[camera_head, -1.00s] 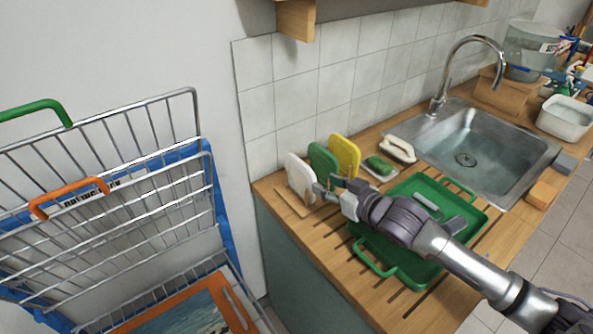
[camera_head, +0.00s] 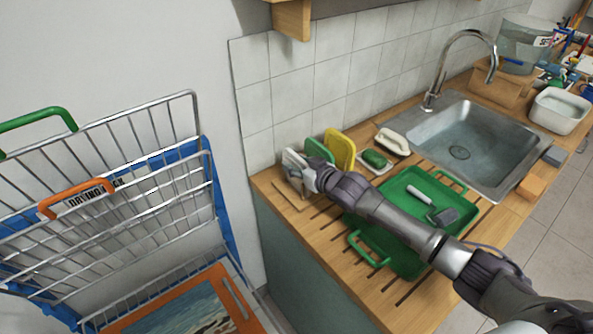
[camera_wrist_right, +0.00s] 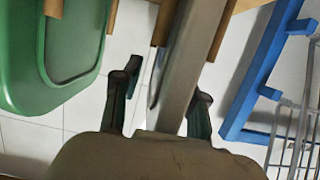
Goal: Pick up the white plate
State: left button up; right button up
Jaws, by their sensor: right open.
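The white plate (camera_head: 291,158) stands upright in a wooden rack (camera_head: 287,193) at the left end of the counter, partly hidden by my gripper. In the right wrist view the plate (camera_wrist_right: 190,62) is seen nearly edge-on and reaches down between my fingers. My right gripper (camera_head: 301,176) is at the plate. The right wrist view shows it (camera_wrist_right: 160,100) open, one finger on each side of the plate, with a gap visible on the left. My left gripper is not in view.
A green plate (camera_head: 318,150) and a yellow plate (camera_head: 341,150) stand upright just right of the white one.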

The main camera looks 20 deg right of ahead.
grip_shut()
jog(key=shift+r, duration=0.15)
dwell(0.4)
